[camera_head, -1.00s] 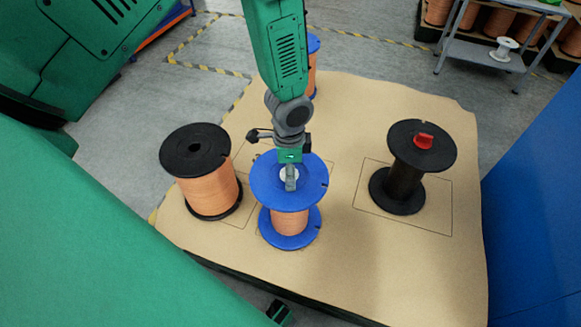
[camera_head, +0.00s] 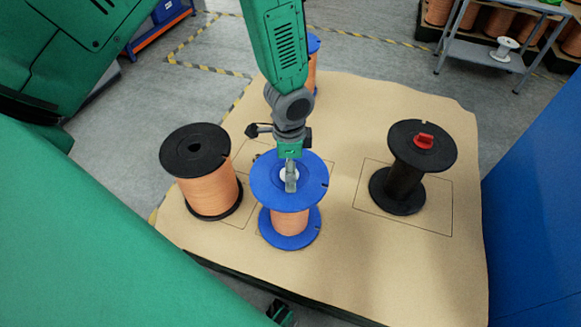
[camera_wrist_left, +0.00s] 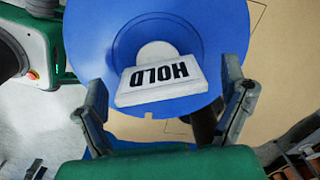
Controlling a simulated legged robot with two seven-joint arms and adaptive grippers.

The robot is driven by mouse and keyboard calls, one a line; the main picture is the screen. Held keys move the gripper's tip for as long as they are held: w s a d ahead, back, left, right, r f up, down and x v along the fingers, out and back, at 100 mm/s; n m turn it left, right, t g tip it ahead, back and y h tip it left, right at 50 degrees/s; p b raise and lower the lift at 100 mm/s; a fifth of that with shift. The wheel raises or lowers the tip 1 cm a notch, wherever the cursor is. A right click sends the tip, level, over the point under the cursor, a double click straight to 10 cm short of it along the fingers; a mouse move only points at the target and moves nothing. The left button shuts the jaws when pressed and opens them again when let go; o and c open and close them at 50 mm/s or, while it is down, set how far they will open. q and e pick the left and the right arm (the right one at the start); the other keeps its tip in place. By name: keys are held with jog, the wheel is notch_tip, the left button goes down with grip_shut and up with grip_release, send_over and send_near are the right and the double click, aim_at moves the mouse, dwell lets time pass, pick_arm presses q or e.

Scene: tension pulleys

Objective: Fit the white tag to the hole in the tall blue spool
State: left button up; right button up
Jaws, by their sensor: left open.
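The tall blue spool (camera_head: 262,182), wound with copper-coloured wire, stands upright at the middle of the table. Its blue top flange (camera_wrist_left: 92,38) fills the upper middle of the left wrist view. The white tag (camera_wrist_left: 150,90), marked HOLD, lies over the spool's centre, against a round white part; whether it is seated in the hole is hidden. My left gripper (camera_wrist_left: 163,95) is open, one finger on each side of the tag with gaps between. In the head view the left gripper (camera_head: 291,182) is just above the flange and partly hides the tag. I do not see my right gripper.
A black-flanged copper spool (camera_head: 195,150) stands left of the blue one. A dark spool (camera_head: 403,185) with a red piece (camera_head: 424,141) on top stands at right. Another blue-flanged spool (camera_head: 313,45) is behind my arm. The tabletop (camera_head: 350,270) is bare at front right.

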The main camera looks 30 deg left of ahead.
pick_arm(q)
notch_tip(320, 180, up, 10)
jog(key=shift+s+d+r, duration=0.1)
jog(key=shift+s, duration=0.05)
dwell(0.6)
